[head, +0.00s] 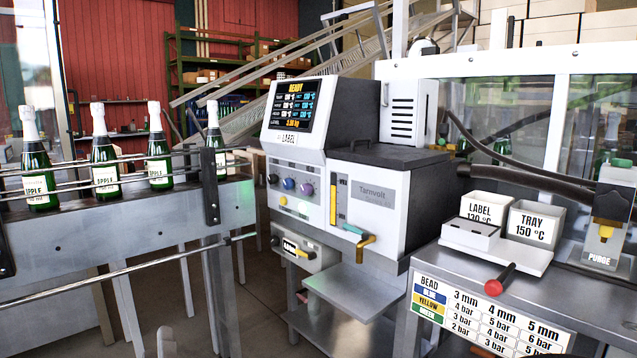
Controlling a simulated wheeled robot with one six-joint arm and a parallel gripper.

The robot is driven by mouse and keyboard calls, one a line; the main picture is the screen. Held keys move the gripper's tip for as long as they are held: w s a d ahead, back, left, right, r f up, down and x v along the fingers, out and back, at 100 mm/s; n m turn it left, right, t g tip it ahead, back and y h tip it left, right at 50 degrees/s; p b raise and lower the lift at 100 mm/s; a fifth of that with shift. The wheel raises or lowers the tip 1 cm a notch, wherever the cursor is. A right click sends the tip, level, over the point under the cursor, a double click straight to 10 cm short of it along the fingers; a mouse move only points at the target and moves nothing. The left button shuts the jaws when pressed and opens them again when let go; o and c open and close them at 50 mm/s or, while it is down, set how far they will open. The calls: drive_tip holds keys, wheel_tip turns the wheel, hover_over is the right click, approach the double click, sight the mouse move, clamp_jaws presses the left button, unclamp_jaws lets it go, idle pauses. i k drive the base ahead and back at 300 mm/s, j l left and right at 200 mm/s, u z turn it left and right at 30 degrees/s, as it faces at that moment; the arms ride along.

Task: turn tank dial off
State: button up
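A white glue machine (380,200) marked "Tarnvolt" stands in the middle. Its lit screen (295,105) reads "READY" at the top, with several temperature readings that look like 130 °C and a yellow line at the bottom. Below it is a row of three round knobs: a dark one (272,179), a blue one (289,183) and a purple one (307,189). A small yellow button (283,200) sits under them. The knob captions are too small to read, so I cannot tell which is the tank dial or how it is set. My gripper is not in view.
A bottle conveyor (130,225) with rails stands at left, carrying several green bottles. A shelf (350,290) juts from the machine's front.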

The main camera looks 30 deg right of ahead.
sight(272, 178)
drive_tip(key=i+z, duration=0.25)
drive_tip(key=z, duration=0.15)
drive_tip(key=i+j+z, duration=0.2)
drive_tip(key=z, duration=0.2)
drive_tip(key=i+j+z, duration=0.25)
drive_tip(key=z, duration=0.15)
drive_tip(key=i+j+z, duration=0.25)
drive_tip(key=z, duration=0.15)
drive_tip(key=i+j, duration=0.15)
drive_tip(key=j, duration=0.2)
drive_tip(key=i+j+z, duration=0.1)
drive_tip(key=j, duration=0.2)
drive_tip(key=i+j, duration=0.2)
drive_tip(key=j, duration=0.15)
drive_tip(key=i+j, duration=0.15)
drive_tip(key=j, duration=0.2)
drive_tip(key=i+j+z, duration=0.1)
drive_tip(key=j, duration=0.25)
drive_tip(key=i+j, duration=0.15)
drive_tip(key=j, duration=0.2)
